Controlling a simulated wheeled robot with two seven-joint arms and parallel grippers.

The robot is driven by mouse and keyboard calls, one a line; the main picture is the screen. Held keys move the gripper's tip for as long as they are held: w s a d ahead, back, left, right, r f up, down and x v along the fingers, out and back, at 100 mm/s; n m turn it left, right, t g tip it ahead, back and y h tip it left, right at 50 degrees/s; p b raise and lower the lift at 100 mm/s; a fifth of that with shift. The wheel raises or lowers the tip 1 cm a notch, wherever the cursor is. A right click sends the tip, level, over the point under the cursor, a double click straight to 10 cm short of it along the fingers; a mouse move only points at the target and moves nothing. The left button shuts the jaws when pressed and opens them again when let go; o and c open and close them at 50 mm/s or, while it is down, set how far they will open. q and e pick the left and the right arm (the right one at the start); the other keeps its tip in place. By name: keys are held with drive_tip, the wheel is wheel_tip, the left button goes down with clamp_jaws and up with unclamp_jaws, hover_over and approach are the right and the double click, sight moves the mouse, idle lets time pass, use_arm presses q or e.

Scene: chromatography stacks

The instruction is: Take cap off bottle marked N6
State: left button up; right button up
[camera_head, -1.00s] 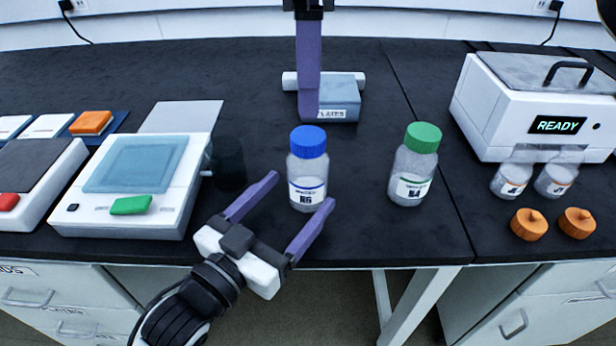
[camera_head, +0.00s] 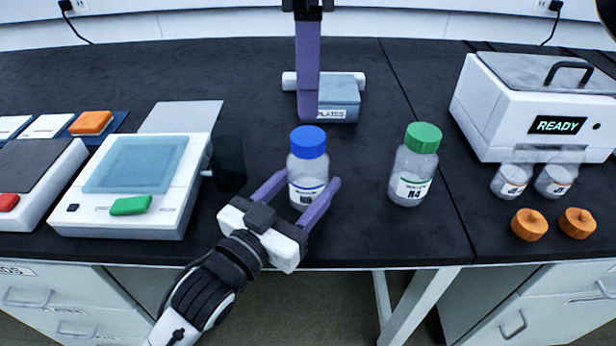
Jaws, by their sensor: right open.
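The bottle with the blue cap (camera_head: 307,167) stands upright near the front of the black bench. Its label looks like N6, though it is blurred. The blue cap (camera_head: 308,137) is on its top.
A green-capped bottle (camera_head: 412,168) marked N4 stands to the right. Two small bottles, two orange caps (camera_head: 529,225) and a white READY machine (camera_head: 535,110) are further right. A dark cup (camera_head: 229,165) and a white device (camera_head: 140,190) are left. The plates box (camera_head: 345,92) is behind.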

sight(308, 135)
use_arm(q)
clamp_jaws()
use_arm(e)
drive_tip(key=m, duration=0.3)
drive_tip(key=shift+m, duration=0.4)
drive_tip(key=m, duration=1.7)
drive_tip(key=shift+m, duration=0.3)
drive_tip(key=m, duration=0.4)
drive_tip(key=shift+m, duration=0.3)
drive_tip(key=m, duration=0.9)
drive_tip(key=shift+f+m, duration=0.35)
drive_tip(key=shift+m, duration=0.15)
wheel_tip(308, 135, down, 7)
drive_tip(key=shift+f, duration=0.15)
